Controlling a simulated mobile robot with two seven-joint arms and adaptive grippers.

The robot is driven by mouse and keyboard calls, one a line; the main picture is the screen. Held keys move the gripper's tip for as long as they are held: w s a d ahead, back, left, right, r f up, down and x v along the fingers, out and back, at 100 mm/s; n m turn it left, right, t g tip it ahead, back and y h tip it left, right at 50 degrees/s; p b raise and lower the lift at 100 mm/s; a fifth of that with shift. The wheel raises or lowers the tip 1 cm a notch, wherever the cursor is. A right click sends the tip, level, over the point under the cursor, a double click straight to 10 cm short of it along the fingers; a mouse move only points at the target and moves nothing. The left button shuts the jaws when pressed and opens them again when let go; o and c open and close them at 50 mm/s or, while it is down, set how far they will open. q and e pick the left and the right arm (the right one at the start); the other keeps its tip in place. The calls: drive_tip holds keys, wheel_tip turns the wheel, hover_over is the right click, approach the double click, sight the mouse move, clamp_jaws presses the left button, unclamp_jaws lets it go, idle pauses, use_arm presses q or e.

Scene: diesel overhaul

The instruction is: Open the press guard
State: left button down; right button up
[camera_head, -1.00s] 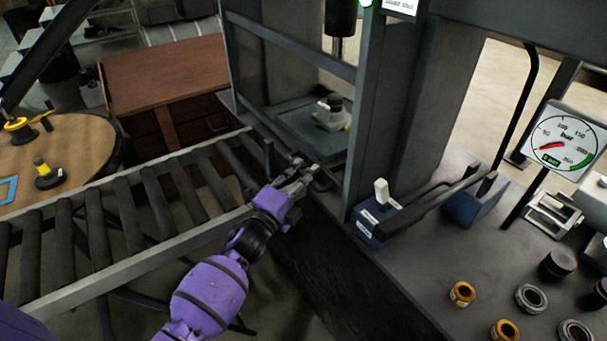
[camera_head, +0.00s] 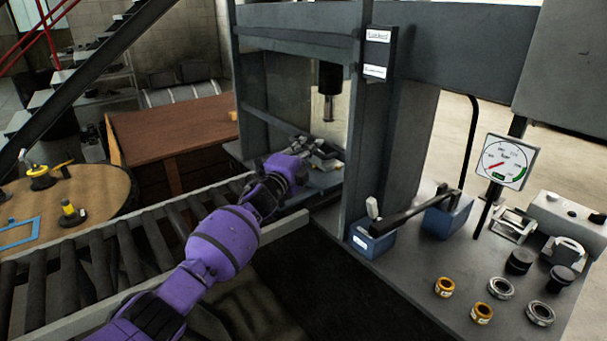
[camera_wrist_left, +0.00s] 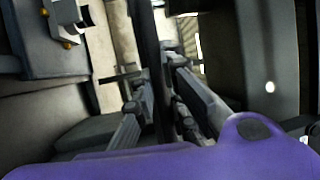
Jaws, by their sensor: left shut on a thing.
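The press guard (camera_head: 272,120) is a dark frame at the front of the press, left of the grey upright. Its lower bar stands above the press bed (camera_head: 325,181), with a gap below it. My left gripper (camera_head: 316,150) reaches in from the left and is shut on the guard's lower edge. In the left wrist view, the fingers (camera_wrist_left: 160,105) lie on both sides of a dark bar (camera_wrist_left: 148,45). The exact contact is partly hidden by the fingers. The press ram (camera_head: 328,90) hangs behind the guard. My right gripper is not in view.
A roller conveyor (camera_head: 270,232) runs under my left arm to the press. A blue block with a lever (camera_head: 372,240), a pressure gauge (camera_head: 505,162) and several rings (camera_head: 482,313) stand on the bench at right. A round table (camera_head: 100,195) is at far left.

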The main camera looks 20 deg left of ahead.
use_arm(q)
wheel_tip(320, 180, up, 8)
drive_tip(key=shift+f+p, duration=0.15)
drive_tip(key=shift+p, duration=0.95)
drive_tip(key=shift+r, duration=0.5)
drive_tip(key=shift+f, duration=0.15)
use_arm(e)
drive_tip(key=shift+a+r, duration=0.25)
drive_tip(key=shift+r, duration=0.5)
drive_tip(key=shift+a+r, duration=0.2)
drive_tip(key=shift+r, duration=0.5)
use_arm(q)
drive_tip(key=c, duration=1.8)
unclamp_jaws()
drive_tip(key=shift+c, duration=0.2)
drive_tip(key=shift+o, duration=0.2)
drive_tip(key=shift+f, duration=0.1)
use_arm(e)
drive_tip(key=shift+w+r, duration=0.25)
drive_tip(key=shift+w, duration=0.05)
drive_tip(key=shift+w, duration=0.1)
use_arm(q)
drive_tip(key=v, duration=1.2)
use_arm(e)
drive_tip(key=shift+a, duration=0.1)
